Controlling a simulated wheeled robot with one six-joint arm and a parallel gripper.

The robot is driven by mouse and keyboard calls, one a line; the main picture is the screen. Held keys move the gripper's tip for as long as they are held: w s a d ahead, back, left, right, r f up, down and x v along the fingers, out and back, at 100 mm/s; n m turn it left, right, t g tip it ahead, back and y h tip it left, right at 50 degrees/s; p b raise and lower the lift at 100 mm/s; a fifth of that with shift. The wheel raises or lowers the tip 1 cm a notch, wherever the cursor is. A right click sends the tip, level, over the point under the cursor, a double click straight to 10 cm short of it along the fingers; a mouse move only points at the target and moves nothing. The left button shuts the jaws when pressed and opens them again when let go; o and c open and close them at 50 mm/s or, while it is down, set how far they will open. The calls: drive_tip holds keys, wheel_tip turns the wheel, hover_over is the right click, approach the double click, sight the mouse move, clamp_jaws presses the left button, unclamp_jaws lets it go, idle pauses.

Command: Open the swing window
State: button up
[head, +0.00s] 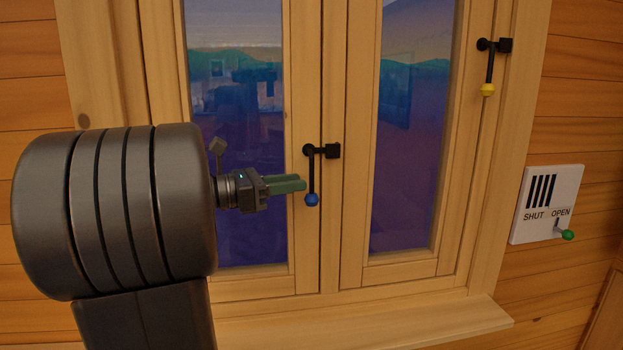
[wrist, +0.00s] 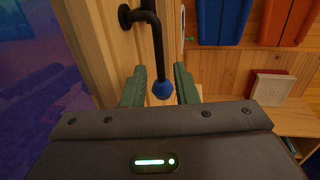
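The swing window has a light wood frame and two glass sashes, the left sash (head: 305,262) and the right sash (head: 352,250). Both look closed. A black handle with a blue knob (head: 312,199) hangs down at the middle, next to a black catch (head: 333,151). My gripper (head: 304,185) points at this handle from the left. In the wrist view its green fingers are apart, one on each side of the blue knob (wrist: 162,90), with gaps showing. A second black handle with a yellow knob (head: 487,90) hangs at the right sash's upper right.
A white panel (head: 535,205) marked SHUT and OPEN, with a green-tipped lever (head: 567,235), is on the log wall at right. A wooden sill (head: 400,325) juts out below the window. The wrist view shows blue and orange bins (wrist: 222,22) and a shelf with a red-and-white item (wrist: 272,87).

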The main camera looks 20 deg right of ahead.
sight(312, 192)
drive_tip(key=shift+s+d, duration=0.1)
drive_tip(key=shift+d, duration=2.4)
drive_tip(key=shift+c, duration=0.2)
clamp_jaws()
